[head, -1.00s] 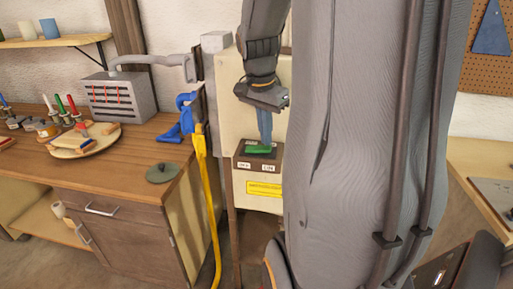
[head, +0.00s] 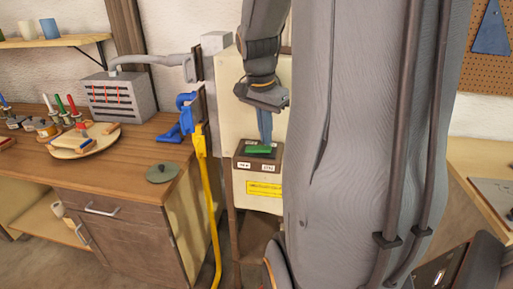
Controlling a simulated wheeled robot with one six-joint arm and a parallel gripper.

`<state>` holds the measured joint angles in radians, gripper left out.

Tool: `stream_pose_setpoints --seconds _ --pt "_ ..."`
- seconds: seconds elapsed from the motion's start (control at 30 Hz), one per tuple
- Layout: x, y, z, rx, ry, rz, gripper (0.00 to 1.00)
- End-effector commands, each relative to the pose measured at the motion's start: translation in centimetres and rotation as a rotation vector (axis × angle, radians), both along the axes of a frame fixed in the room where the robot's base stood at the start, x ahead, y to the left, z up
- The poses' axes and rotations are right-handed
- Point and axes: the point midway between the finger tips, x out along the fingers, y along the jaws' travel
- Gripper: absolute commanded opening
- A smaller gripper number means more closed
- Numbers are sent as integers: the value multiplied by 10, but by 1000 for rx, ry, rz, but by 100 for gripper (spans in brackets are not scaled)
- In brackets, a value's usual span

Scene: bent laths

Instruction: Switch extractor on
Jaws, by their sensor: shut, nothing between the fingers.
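A brown switch box (head: 243,163) is mounted low on a cream panel (head: 228,100). A green rocker or button (head: 258,151) lies on its top, with two small white labels on the front edge, too small to read surely. My gripper (head: 264,140) is shut and empty, pointing down from above, its blue-grey fingertips at the green part. They look to be touching it, but I cannot tell for sure. The fingers hide some of the green part and the top of the box.
A yellow label (head: 264,189) sits below the box. My own arm covers the right of the panel. A pegboard (head: 492,70) is at far right.

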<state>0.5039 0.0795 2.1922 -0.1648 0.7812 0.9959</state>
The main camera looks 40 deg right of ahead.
Motion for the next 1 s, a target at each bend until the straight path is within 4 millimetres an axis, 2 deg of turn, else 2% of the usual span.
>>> stream_pose_setpoints --seconds 1.0 --pt "0 0 -12 0 0 0 0"
